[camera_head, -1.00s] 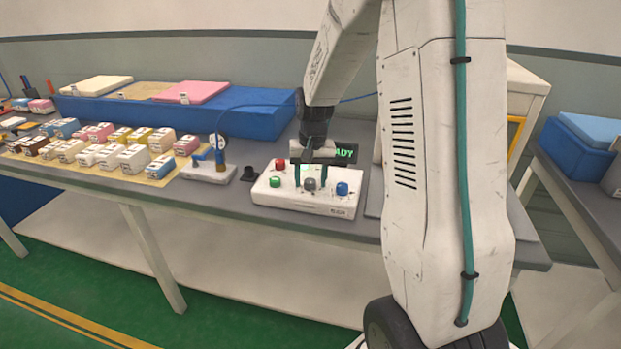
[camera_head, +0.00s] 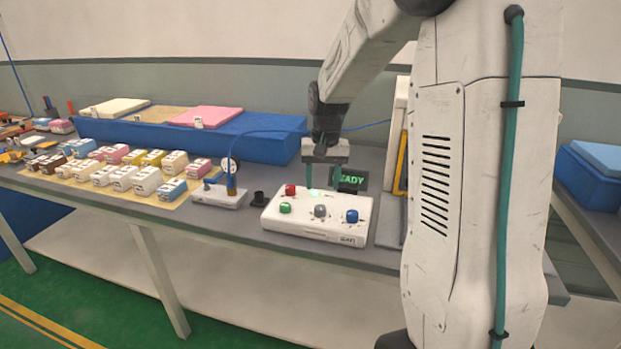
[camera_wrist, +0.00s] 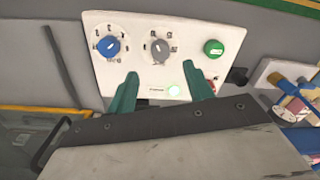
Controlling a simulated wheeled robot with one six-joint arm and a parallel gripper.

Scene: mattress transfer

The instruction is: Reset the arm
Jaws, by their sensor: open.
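My gripper (camera_head: 323,178) hangs above the back edge of a white control box in the head view, its jaws open and empty. In the wrist view my gripper's two green fingers (camera_wrist: 160,88) stand apart over the same box. The control box (camera_head: 300,224) carries a red knob (camera_head: 291,190), a green knob (camera_head: 285,208), a grey knob (camera_head: 320,211) and a blue knob (camera_head: 352,216). A display (camera_head: 351,179) behind the box shows green letters ending in "ADY", partly covered by my gripper.
Left of the box stands a small device with a gauge (camera_head: 220,194) and a black cup (camera_head: 258,198). Several small labelled blocks (camera_head: 147,181) cover a yellow mat. A blue slab (camera_head: 262,140) with coloured pads lies behind. Blue bins (camera_head: 585,178) stand at right.

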